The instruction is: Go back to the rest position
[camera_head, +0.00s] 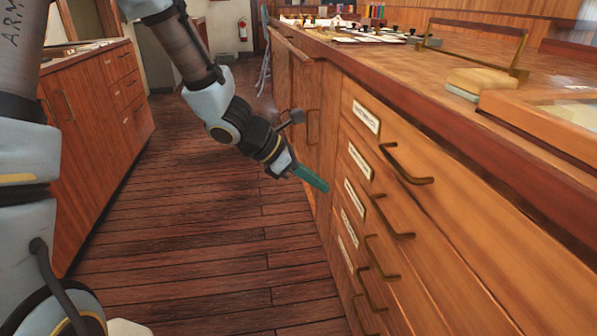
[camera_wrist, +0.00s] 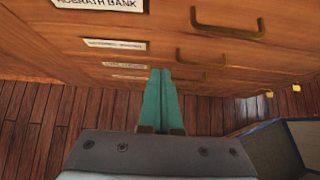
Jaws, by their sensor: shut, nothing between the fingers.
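My gripper (camera_head: 312,180) has teal fingers and reaches out over the floor, close to the front of a wooden drawer cabinet (camera_head: 440,245) in the head view. In the wrist view, my gripper (camera_wrist: 161,72) shows its two teal fingers together, with nothing between them. The fingers point toward the labelled drawer fronts (camera_wrist: 75,50). I cannot tell whether the fingertips touch the wood. The drawers in view look closed.
The cabinet's top drawer handle (camera_head: 408,165) juts out near my gripper. The worktop (camera_head: 400,75) carries papers, small items and a wooden frame. Another wooden cabinet (camera_head: 100,130) stands at the left. Bare plank floor (camera_head: 190,235) lies between.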

